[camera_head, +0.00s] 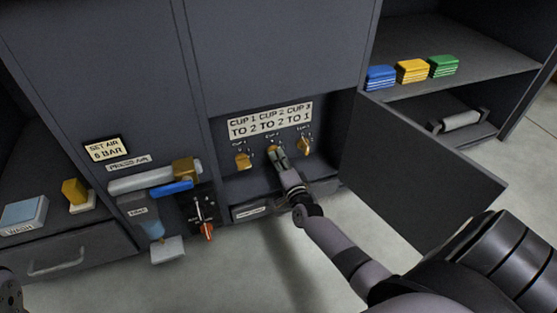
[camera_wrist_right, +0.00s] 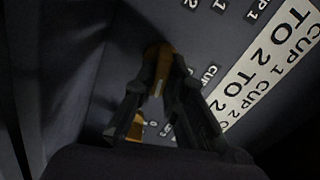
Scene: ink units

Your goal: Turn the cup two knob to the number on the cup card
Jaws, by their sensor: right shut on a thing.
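The cup card (camera_head: 270,119) is a white label above the knobs in the open bay; it reads CUP 1 TO 2, CUP 2 TO 2, CUP 3 TO 1. The card also shows in the right wrist view (camera_wrist_right: 262,72). The cup two knob (camera_head: 272,149) is the yellow middle one of three, largely hidden by my right gripper (camera_head: 280,158). In the right wrist view, my right gripper (camera_wrist_right: 166,75) has its fingers shut on the yellow cup two knob (camera_wrist_right: 153,50). Its pointer and dial numbers are too small or hidden to read.
The cup one knob (camera_head: 243,161) and cup three knob (camera_head: 305,147) flank the held knob closely. An open door panel (camera_head: 420,170) stands right of the bay, beside my right arm.

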